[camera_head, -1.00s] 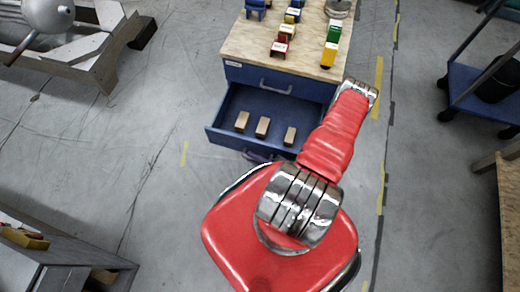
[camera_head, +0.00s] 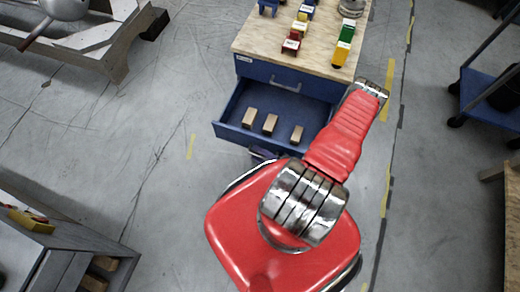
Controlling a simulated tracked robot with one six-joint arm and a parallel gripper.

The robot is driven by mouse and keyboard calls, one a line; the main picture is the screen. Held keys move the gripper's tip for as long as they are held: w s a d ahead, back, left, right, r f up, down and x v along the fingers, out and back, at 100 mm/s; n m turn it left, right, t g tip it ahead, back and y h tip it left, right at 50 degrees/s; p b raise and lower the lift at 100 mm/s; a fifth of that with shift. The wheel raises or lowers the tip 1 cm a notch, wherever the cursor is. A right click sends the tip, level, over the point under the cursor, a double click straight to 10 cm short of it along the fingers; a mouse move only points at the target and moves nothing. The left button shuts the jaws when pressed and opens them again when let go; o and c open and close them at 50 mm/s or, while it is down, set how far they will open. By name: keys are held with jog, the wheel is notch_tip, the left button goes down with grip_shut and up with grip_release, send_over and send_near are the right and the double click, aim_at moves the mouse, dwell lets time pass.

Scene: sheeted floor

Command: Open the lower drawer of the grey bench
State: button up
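A bench with a wooden top (camera_head: 262,45) stands at the top centre; its drawer fronts look blue. Its upper drawer (camera_head: 283,80) is shut, with a pale bar handle. The drawer below it (camera_head: 232,133) is pulled out, with three small wooden blocks lying inside. A grey bench (camera_head: 75,250) is cut off at the lower left; wooden pieces show in an open space low on its side, and I cannot tell whether that is a drawer. My red arm rises at the centre and covers the open drawer's right corner. My gripper cannot be made out.
Coloured blocks (camera_head: 342,45) and small vices stand on the wooden top. A grey bench (camera_head: 95,50) is at the upper left. A blue cart (camera_head: 480,92) is at the right, above a wooden-topped table (camera_head: 498,215). The grey floor (camera_head: 165,215) left of my arm is clear.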

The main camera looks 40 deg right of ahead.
jog(key=shift+r, duration=4.85)
jog(key=shift+w, duration=0.1)
jog(key=shift+w+r, duration=0.1)
jog(key=shift+r, duration=0.2)
jog(key=w+a+r+n+g+y, duration=0.25)
jog(key=r+n+g, duration=0.2)
jog(key=r, duration=0.35)
jog(key=w+a+r+n+g+y, duration=0.1)
jog(key=a+r+n+g+y, duration=0.2)
jog(key=r+n, duration=0.35)
jog(key=w+a+r+n+g+y, duration=0.1)
jog(key=a+r+n+g+y, duration=0.25)
jog(key=r, duration=0.65)
jog(key=s+a+r+n+h, duration=0.1)
jog(key=r+h, duration=0.3)
jog(key=r, duration=0.4)
jog(key=s+a+r+n+t+h, duration=0.1)
jog(key=s+r+n+h, duration=0.2)
jog(key=r, duration=0.6)
jog(key=s+r+n+h, duration=0.3)
jog(key=r+h, duration=0.2)
jog(key=r, duration=0.3)
jog(key=shift+a+r+h, duration=0.3)
jog(key=shift+a+h, duration=0.1)
